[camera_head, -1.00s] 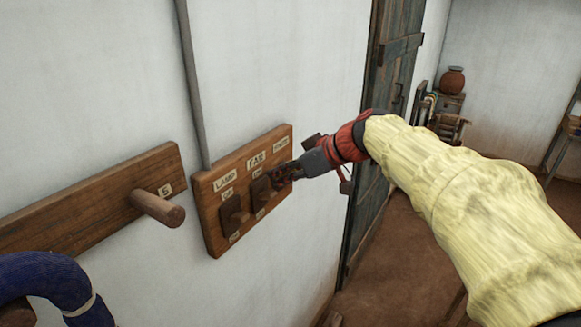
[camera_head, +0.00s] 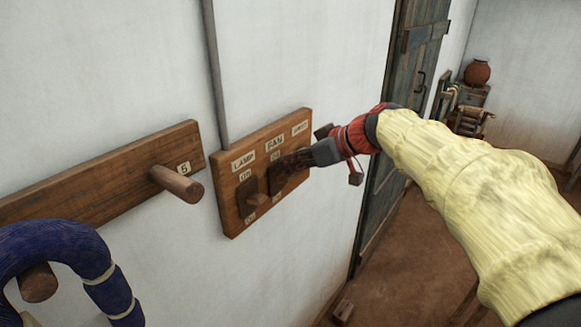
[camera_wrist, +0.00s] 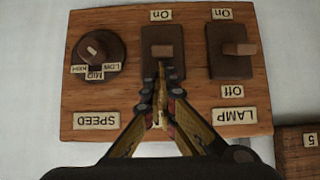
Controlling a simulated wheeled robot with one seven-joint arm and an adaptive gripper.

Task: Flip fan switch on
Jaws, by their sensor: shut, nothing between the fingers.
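The fan switch (camera_wrist: 163,44) is a dark plate with a light brown lever, the middle control on a wooden panel (camera_head: 230,215). In the wrist view the panel appears upside down, with an On tag above the fan switch. The lever stands near the middle of its plate. My gripper (camera_wrist: 163,68) is shut and empty, its fingertips over the fan plate on the label side, just beside the lever. I cannot tell if they touch it. In the head view my gripper (camera_head: 283,162) covers much of the fan switch.
The lamp switch (camera_wrist: 235,48) is close beside the fan switch, and the round speed knob (camera_wrist: 95,48) is on its other side. A wooden rail with a peg (camera_head: 178,184) is left of the panel. A blue coil (camera_head: 50,238) hangs at lower left.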

